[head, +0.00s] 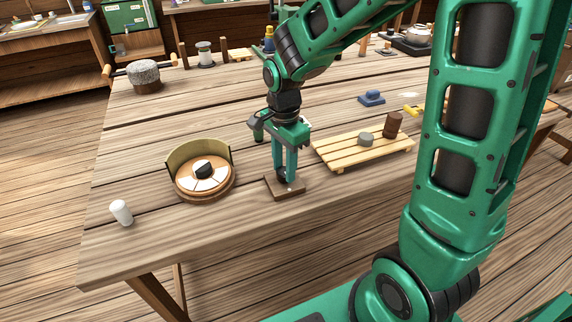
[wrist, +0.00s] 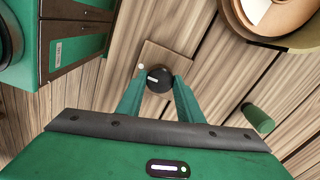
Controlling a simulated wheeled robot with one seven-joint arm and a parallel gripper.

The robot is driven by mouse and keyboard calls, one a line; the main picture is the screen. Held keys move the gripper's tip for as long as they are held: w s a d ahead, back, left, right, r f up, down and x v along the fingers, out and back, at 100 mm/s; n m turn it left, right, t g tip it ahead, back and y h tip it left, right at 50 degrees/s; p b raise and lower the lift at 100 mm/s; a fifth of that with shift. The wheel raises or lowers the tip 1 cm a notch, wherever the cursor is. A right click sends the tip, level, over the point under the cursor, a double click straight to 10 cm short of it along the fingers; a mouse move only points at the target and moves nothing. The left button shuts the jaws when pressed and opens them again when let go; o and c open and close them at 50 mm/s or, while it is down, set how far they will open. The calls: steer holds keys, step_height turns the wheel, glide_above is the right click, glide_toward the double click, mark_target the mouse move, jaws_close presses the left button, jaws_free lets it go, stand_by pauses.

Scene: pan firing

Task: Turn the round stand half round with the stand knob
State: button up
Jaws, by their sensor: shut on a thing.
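The round stand (head: 188,192) is a brown wooden disc near the table's left front, with a curved olive wall at its back. A dark lump on a pale, segmented top sits in its middle. Part of the stand also shows at the upper right of the wrist view (wrist: 262,41). The stand knob (wrist: 158,79) is black and round with a white mark, on a small square wooden plate (wrist: 177,58). My gripper (head: 285,178) points down over this plate, right of the stand. Its fingers are closed on the knob's two sides in the wrist view (wrist: 158,84). The fingers partly hide the knob in the head view.
A white cylinder (head: 121,212) stands left of the stand. A slatted wooden rack (head: 347,153) with a grey piece and a brown cylinder (head: 393,124) is right of my gripper. A blue object (head: 371,97) lies behind the rack. Bare tabletop lies behind the stand.

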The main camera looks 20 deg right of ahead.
mark_target(284, 170)
steer(key=shift+w+r, duration=0.15)
steer(key=shift+w, duration=0.1)
steer(key=o, duration=0.9)
steer(key=shift+o, duration=0.8)
steer(key=shift+s, duration=0.1)
step_height(284, 170, up, 11)
steer(key=shift+f, duration=0.2)
